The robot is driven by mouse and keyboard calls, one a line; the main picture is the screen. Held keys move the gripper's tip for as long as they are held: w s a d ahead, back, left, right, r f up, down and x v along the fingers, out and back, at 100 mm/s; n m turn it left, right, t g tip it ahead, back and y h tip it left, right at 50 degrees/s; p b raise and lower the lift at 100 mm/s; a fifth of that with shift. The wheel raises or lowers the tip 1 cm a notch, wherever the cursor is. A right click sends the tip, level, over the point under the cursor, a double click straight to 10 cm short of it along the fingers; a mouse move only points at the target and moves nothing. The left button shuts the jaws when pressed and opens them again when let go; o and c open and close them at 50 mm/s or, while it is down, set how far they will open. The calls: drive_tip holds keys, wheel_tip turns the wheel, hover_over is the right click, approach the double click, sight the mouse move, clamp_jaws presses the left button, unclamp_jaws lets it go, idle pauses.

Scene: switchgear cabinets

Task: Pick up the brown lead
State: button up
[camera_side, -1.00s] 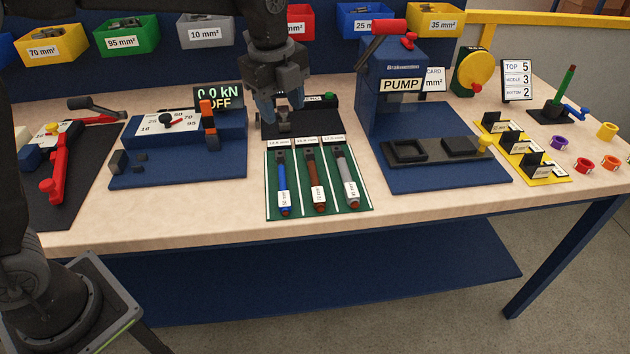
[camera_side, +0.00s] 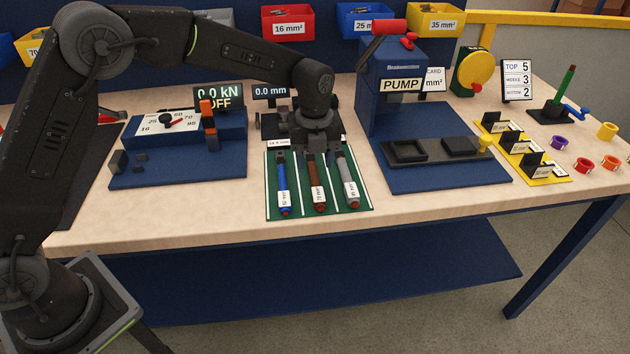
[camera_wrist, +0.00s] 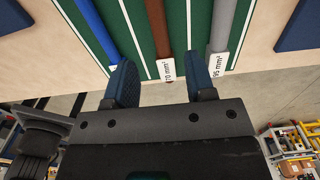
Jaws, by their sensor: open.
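The brown lead (camera_side: 318,177) lies on the green mat (camera_side: 364,204) between the blue lead (camera_side: 283,178) and the grey lead (camera_side: 347,172). It carries a white label. My gripper (camera_side: 316,146) is above the far end of the mat and hides the far end of the brown lead in the side view. In the wrist view my gripper (camera_wrist: 162,82) is open and empty, its two blue-padded fingers spread on either side of the brown lead (camera_wrist: 156,24). I cannot tell the exact height of the fingertips above it.
A blue station with a dial (camera_side: 180,150) stands left. Small displays and a black device are behind my gripper. The bench front edge (camera_side: 320,222) is clear.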

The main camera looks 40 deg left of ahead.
sight(315, 178)
drive_tip(key=shift+w+f, duration=0.1)
drive_tip(key=shift+f, duration=2.55)
drive_tip(key=shift+r, duration=0.1)
clamp_jaws()
